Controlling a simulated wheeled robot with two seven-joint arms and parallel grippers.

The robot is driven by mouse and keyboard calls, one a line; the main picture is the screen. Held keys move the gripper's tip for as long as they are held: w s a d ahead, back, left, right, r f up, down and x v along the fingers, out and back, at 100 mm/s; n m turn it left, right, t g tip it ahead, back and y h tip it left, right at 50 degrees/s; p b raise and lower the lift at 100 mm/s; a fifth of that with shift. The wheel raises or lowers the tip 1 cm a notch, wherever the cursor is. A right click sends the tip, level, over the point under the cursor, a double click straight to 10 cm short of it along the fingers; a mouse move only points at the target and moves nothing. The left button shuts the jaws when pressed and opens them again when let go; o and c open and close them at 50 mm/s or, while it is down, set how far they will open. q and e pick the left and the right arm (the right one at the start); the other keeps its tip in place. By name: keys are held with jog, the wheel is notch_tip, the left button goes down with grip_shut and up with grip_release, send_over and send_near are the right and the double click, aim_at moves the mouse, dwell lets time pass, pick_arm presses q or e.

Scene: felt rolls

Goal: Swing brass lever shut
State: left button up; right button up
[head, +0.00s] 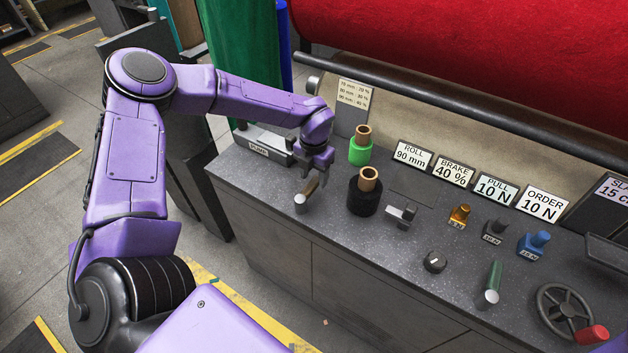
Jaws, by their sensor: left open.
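The brass lever (312,187) is on the grey speckled counter, a short brass-coloured bar with a pale round end piece (300,203). It stands out at a slant near the counter's front left. My left gripper (309,174) is open, pointing down, with its fingers right at the lever's upper end. Whether the fingers touch the lever cannot be told. The fingers partly hide the lever's far end. My right gripper is not in view.
A small metal clamp-like fitting (401,215), a dark knob (435,262), a green lever (494,277) and a handwheel (565,310) lie farther right. A dark bar (450,105) runs behind.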

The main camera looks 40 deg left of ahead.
aim_at(314, 183)
pick_arm(q)
notch_tip(314, 183, up, 8)
jog(key=b, duration=0.1)
jog(key=shift+r, duration=0.15)
dwell(0.4)
